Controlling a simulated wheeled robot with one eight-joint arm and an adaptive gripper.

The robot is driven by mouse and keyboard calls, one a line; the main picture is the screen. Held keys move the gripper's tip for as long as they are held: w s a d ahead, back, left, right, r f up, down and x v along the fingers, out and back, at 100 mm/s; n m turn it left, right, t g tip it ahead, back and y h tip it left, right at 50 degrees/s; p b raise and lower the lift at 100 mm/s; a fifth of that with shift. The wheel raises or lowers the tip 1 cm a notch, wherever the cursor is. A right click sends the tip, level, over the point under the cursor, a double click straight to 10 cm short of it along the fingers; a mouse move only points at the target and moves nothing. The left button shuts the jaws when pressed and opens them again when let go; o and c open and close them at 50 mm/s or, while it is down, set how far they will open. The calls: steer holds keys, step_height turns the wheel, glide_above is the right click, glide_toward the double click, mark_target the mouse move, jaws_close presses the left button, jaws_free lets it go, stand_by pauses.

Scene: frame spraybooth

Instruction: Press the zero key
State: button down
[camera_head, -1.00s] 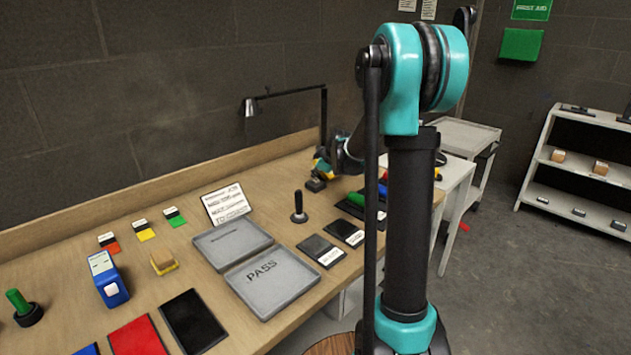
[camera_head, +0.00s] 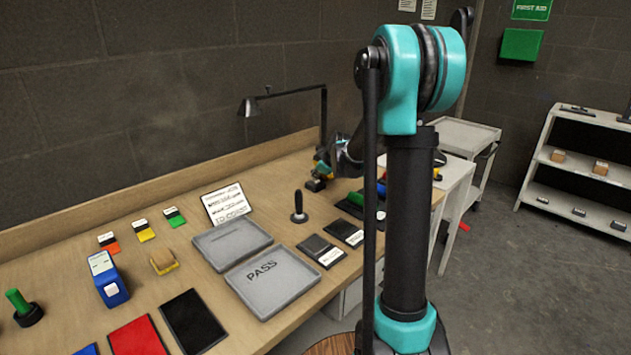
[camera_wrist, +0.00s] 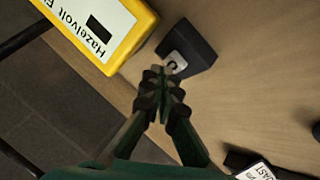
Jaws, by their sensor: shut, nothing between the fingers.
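In the wrist view a dark block (camera_wrist: 190,52) stands on the wooden bench and has a pale key (camera_wrist: 174,62) with a dark curved mark on its near side. A yellow instrument (camera_wrist: 98,28) lettered "Hazelvolt" with a dark display lies beside it, to the left. My gripper (camera_wrist: 160,74) is shut and empty, its tips just below the pale key in the picture; whether they touch it I cannot tell. In the head view my gripper (camera_head: 324,168) is small and partly hidden by my arm, close to the dark block (camera_head: 316,184) at the bench's far end.
The bench (camera_head: 60,255) holds grey trays (camera_head: 272,282), a black-handled stamp (camera_head: 299,207), dark pads (camera_head: 322,250) and a desk lamp (camera_head: 250,106). In the wrist view a dark object with a white label (camera_wrist: 256,172) lies at the bottom right. Bare wood lies right of the block.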

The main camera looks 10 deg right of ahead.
mark_target(316, 181)
steer(key=shift+f, duration=0.55)
stand_by(0.8)
steer(key=shift+r, duration=0.95)
steer(key=shift+r, duration=2.55)
